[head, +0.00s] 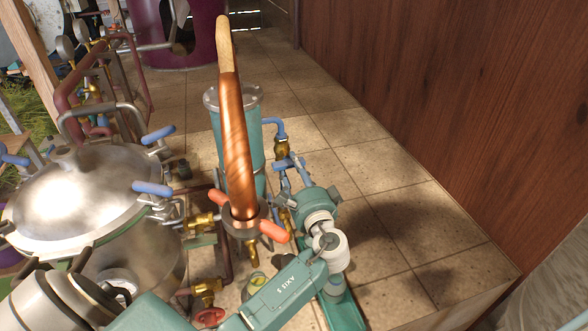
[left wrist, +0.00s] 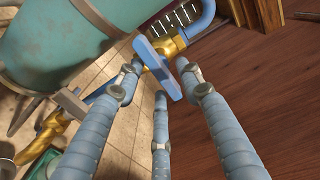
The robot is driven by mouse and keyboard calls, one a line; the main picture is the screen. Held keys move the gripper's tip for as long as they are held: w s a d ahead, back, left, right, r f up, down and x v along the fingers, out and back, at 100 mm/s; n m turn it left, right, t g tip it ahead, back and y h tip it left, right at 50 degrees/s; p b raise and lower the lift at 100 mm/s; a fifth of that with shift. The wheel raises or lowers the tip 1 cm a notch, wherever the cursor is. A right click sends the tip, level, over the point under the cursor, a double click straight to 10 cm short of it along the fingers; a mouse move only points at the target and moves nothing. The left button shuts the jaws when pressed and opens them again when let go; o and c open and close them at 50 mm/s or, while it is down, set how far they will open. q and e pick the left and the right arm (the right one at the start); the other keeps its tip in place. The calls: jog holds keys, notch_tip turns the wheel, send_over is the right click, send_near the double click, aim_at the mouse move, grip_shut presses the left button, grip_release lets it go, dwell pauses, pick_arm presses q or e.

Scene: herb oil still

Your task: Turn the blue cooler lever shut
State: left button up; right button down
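The blue cooler lever (left wrist: 160,70) is a flat blue bar on a brass valve (left wrist: 170,47), below a blue pipe (left wrist: 207,17). In the head view the brass valve (head: 282,148) hangs from the blue pipe beside the teal cooler cylinder (head: 236,135). My left gripper (head: 291,176) is right at the valve and partly covers the lever. In the left wrist view its three blue-grey fingers (left wrist: 158,84) are spread, with the lever between and just beyond their tips. I cannot tell whether any finger touches it. My right gripper is not in view.
A copper pipe (head: 237,140) rises left of the gripper, with an orange-red handle (head: 273,230) at its foot. A steel still pot (head: 85,195) with blue clamps stands left. A wooden wall (head: 440,110) bounds the right; tiled floor (head: 370,165) between is clear.

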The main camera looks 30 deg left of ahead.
pick_arm(q)
jog(key=v, duration=1.2)
dwell(0.3)
